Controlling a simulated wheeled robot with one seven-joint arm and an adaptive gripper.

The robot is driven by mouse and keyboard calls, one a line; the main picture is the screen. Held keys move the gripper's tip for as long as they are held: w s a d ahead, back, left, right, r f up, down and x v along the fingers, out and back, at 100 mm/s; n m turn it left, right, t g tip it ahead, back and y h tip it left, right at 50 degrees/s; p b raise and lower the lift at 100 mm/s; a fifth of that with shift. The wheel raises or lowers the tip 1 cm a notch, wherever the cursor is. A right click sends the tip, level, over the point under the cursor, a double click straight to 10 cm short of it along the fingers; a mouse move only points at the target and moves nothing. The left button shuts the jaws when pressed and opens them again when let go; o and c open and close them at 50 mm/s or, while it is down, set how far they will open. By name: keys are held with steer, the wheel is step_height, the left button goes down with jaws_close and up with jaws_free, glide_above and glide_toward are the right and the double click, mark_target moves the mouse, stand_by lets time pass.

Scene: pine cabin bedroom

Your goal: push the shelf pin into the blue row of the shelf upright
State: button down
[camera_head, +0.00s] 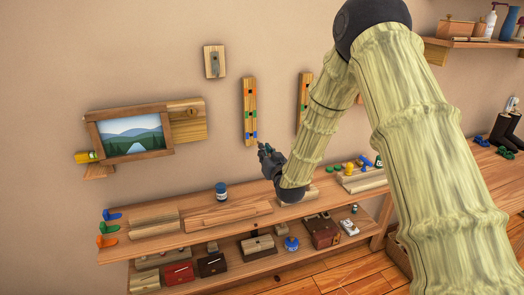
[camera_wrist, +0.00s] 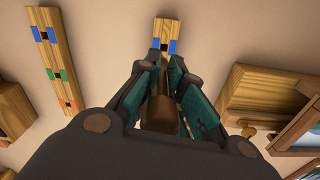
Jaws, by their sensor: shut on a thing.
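The shelf upright (camera_head: 249,108) is a light wooden strip on the wall with coloured marks; its blue row (camera_head: 251,136) is at the lower end. My gripper (camera_head: 264,149) is just below and in front of that end. In the wrist view, the blue row (camera_wrist: 173,47) shows straight ahead, with a dark spot between two blue marks. The gripper's teal-padded fingers (camera_wrist: 162,88) are closed around a brown piece, seemingly the shelf pin (camera_wrist: 162,110). A gap is visible between the fingers and the upright. The pin's tip and any contact are hidden.
A second upright (camera_head: 304,98) is to the right; it also shows in the wrist view (camera_wrist: 54,58). A framed picture (camera_head: 133,136) hangs left. The wall around the upright is clear.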

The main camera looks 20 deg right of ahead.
steer(key=shift+w+a, duration=0.1)
steer(key=shift+a, duration=0.25)
steer(key=shift+w+b, duration=0.1)
steer(key=shift+b, duration=0.2)
steer(key=shift+w+b, duration=0.55)
steer(key=shift+w, duration=2)
steer(key=shift+w+a+r, duration=0.1)
steer(key=shift+r, duration=0.05)
steer(key=shift+w+b, duration=1.1)
steer(key=shift+w, duration=0.8)
stand_by(0.6)
steer(key=c, duration=1.5)
jaws_free()
